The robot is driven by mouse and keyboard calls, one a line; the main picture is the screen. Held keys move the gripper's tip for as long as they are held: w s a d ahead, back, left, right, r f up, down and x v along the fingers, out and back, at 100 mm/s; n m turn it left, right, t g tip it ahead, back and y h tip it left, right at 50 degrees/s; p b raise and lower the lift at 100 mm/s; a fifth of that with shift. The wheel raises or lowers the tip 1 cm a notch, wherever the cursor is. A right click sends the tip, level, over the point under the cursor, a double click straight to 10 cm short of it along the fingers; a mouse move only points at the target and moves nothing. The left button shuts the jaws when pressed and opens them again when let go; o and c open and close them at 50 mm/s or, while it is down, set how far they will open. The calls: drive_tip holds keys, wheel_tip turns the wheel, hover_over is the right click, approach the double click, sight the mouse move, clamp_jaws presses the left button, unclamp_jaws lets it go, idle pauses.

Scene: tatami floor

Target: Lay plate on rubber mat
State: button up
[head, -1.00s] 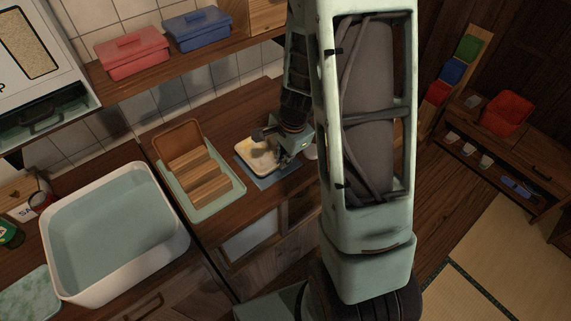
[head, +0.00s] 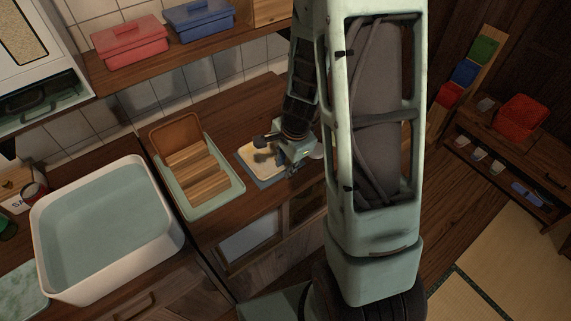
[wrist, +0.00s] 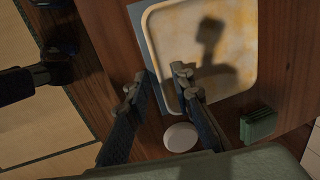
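The plate (head: 256,163) is square and cream-yellow with a raised rim. It lies on the blue-grey rubber mat (head: 269,183) on the wooden counter. In the wrist view the plate (wrist: 190,40) fills the upper right, with a strip of the mat (wrist: 136,22) showing beyond its left edge. My gripper (wrist: 157,88) is open, with a clear gap between its fingers. One finger overlaps the plate's lower-left edge in the picture; the other is off to the left over the counter. I cannot tell whether a finger touches the plate. In the head view my gripper (head: 287,162) is at the plate's right side.
A rack tray (head: 215,205) with wooden slats stands left of the mat, then a large white basin (head: 172,240). In the wrist view a white round object (wrist: 180,137) and a green block (wrist: 258,124) are near the plate. A shelf (head: 165,55) runs above.

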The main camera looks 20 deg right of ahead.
drive_tip(key=shift+r, duration=0.1)
drive_tip(key=p+v, duration=0.3)
drive_tip(key=v, duration=0.9)
idle(0.4)
